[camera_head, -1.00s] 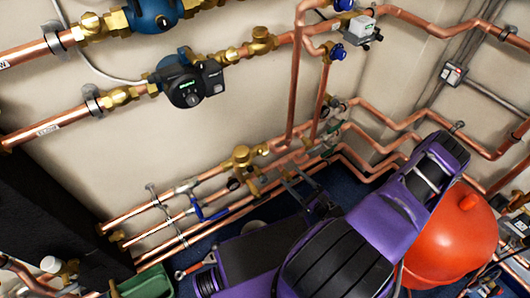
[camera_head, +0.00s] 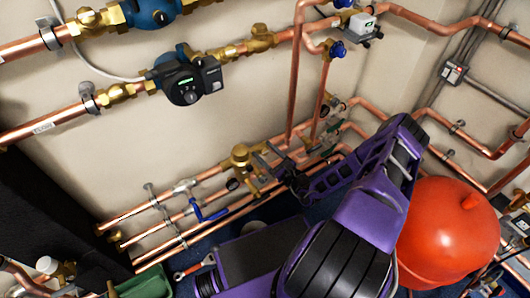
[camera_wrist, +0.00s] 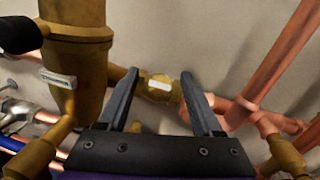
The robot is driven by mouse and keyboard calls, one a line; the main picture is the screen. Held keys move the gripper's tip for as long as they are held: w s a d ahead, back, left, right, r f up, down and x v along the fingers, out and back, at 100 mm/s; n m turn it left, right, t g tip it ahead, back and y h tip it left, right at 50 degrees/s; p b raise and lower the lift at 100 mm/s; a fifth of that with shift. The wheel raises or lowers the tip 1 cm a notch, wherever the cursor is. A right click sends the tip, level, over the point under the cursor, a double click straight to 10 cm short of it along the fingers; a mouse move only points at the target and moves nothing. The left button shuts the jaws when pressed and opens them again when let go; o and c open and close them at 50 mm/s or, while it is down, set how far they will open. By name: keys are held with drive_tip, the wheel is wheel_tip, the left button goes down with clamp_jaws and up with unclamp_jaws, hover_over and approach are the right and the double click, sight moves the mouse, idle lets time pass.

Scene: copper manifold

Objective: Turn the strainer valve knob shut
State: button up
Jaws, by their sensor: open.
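A large brass body (camera_wrist: 78,60) with a small label plate fills the left of the wrist view; the head view shows it as a brass fitting (camera_head: 240,156) on the lower pipes. A smaller brass piece with a pale bar (camera_wrist: 160,87) appears between my fingers in the wrist view; it may be the valve knob, but I cannot tell. My gripper (camera_wrist: 160,74) is open, its fingers either side of that piece in the picture, with no clear contact. In the head view my gripper (camera_head: 268,157) is just right of the large brass body.
A black rounded part (camera_wrist: 18,35) juts in at the upper left of the wrist view. Copper pipes (camera_wrist: 270,80) lie to the right. A blue lever handle (camera_head: 208,212) sits on the lower pipes, and a red tank (camera_head: 447,232) stands right of my arm.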

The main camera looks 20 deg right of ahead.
clamp_jaws()
drive_tip(key=shift+n, duration=0.3)
drive_tip(key=n+g+y, duration=0.1)
drive_tip(key=n, duration=0.2)
drive_tip(key=n+g+y, duration=0.1)
drive_tip(key=n+y, duration=0.1)
drive_tip(key=n, duration=0.1)
drive_tip(key=shift+g, duration=0.3)
drive_tip(key=n+g+y, duration=0.1)
drive_tip(key=n, duration=0.1)
drive_tip(key=n+g, duration=0.2)
drive_tip(key=n, duration=0.1)
drive_tip(key=shift+y+b, duration=0.4)
drive_tip(key=n+g, duration=0.3)
drive_tip(key=n, duration=0.2)
drive_tip(key=shift+d+n+g+h, duration=0.1)
drive_tip(key=shift+n+g+h, duration=0.35)
drive_tip(key=shift+n, duration=0.65)
drive_tip(key=shift+n+g+h, duration=0.25)
drive_tip(key=shift+n+g, duration=0.4)
drive_tip(key=shift+n, duration=0.45)
